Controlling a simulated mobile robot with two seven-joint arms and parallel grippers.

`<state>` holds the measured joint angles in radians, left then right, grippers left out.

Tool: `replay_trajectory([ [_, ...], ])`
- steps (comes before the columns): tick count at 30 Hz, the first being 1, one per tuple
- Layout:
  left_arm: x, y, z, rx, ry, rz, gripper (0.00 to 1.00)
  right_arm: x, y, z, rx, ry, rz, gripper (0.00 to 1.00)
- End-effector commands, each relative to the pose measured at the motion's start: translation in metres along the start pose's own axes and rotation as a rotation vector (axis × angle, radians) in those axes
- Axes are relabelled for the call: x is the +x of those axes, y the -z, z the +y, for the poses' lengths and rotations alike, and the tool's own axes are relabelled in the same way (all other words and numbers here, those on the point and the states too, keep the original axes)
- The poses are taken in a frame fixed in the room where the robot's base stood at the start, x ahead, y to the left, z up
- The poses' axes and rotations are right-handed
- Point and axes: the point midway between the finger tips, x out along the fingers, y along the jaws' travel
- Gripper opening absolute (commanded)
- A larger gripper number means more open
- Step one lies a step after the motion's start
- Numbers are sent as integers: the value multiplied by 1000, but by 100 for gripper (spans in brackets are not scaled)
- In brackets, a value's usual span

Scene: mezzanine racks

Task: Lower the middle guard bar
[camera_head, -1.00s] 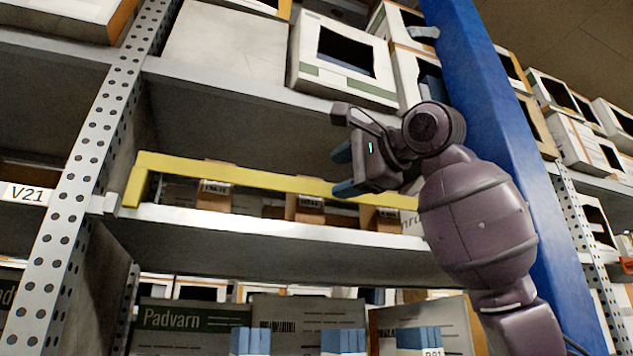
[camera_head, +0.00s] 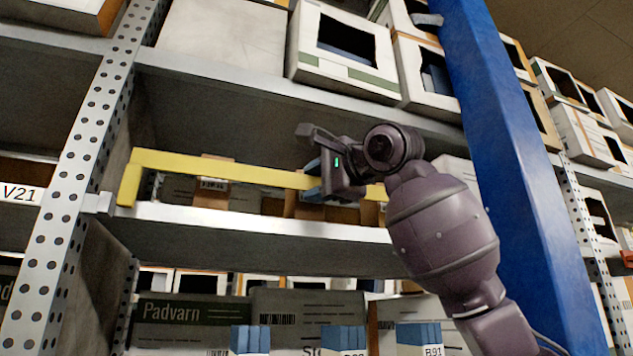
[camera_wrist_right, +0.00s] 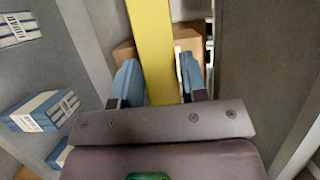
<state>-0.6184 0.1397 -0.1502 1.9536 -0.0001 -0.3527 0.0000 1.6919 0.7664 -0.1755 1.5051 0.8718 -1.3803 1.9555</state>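The yellow guard bar (camera_head: 235,172) runs across the front of the middle shelf in the head view, raised above the shelf edge, with a bent-down end at the left post. My right gripper (camera_head: 312,180) is at the bar, right of its middle, and hides a short piece of it. In the right wrist view the bar (camera_wrist_right: 152,50) passes between the two blue fingers (camera_wrist_right: 160,78). The fingers are apart, with a visible gap on the bar's left side, so the gripper is open around it. My left gripper is not in view.
Cardboard boxes (camera_head: 212,196) stand on the middle shelf (camera_head: 250,220) behind the bar. A perforated post (camera_head: 75,190) is at the left and a blue upright (camera_head: 510,150) at the right. White boxes (camera_head: 345,55) sit on the shelf above.

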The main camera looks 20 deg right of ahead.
Motion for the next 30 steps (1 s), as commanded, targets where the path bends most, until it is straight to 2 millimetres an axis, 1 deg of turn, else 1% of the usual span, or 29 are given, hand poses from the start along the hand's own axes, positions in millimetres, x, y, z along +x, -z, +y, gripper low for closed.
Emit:
replay_trajectory([
  [1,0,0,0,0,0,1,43,0,0,0,0,0,0,32],
  [7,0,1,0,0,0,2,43,0,0,0,0,0,0,1],
  [8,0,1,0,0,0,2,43,0,0,0,0,0,0,0],
  [14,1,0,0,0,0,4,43,-1,0,1,-2,6,0,0],
  [20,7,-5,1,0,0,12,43,-5,-2,4,-23,56,0,0],
  [26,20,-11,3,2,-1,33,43,-13,-6,9,-70,171,-1,0],
  [30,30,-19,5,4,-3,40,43,-20,-9,14,-115,282,-2,0],
])
